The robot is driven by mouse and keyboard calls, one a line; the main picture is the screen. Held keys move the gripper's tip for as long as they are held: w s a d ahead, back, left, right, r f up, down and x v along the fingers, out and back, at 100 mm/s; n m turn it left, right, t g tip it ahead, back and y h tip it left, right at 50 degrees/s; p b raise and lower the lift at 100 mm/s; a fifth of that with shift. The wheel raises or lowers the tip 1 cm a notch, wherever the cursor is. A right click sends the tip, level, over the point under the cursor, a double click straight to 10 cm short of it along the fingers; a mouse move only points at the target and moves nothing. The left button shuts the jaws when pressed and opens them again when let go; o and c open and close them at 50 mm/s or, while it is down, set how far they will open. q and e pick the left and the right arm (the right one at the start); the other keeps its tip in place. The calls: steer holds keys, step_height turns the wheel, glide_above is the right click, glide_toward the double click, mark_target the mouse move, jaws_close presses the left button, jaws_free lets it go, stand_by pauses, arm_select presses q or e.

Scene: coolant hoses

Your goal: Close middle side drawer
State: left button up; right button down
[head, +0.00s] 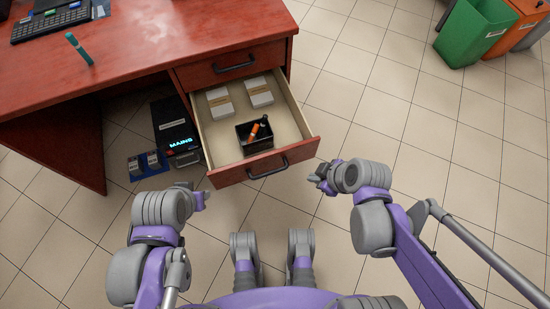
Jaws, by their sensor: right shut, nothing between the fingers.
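The middle side drawer (222,178) of the red wooden desk is pulled well out, with its dark handle (267,168) on the front panel. Inside are two pale stacks (260,91) and a black box (243,141) holding an orange item and a dark item. My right gripper (318,178) is shut and empty, just right of the drawer front's right end. I cannot tell whether it touches the drawer. My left gripper (207,196) is near the drawer front's left end; its fingers are too small and turned away to read.
A closed drawer (233,64) sits above the open one. Under the desk stands a dark box marked MAINS (173,125), with small blue items (145,163) beside it. Green (468,35) and orange (522,25) bins stand at the upper right. The tiled floor at right is clear.

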steer(key=w+a+f+n+y, duration=0.2)
steer(key=a+n, duration=0.1)
steer(key=n, duration=0.3)
steer(key=n+b, duration=0.3)
glide_toward(267, 160)
steer(key=shift+y, duration=0.4)
steer(key=f, duration=0.2)
steer(key=a+f, duration=0.1)
steer(key=f, duration=0.1)
steer(key=shift+w+a+f, duration=0.2)
steer(key=shift+w, duration=0.05)
steer(key=shift+w+a, duration=0.15)
steer(key=shift+w, duration=0.4)
steer(key=shift+w, duration=0.1)
steer(key=w+a, duration=0.4)
steer(key=w, duration=1)
steer(key=w+a+b, duration=0.1)
steer(key=w+a, duration=0.3)
steer(key=w, duration=1)
steer(key=shift+a, duration=0.3)
steer(key=shift+w, duration=0.1)
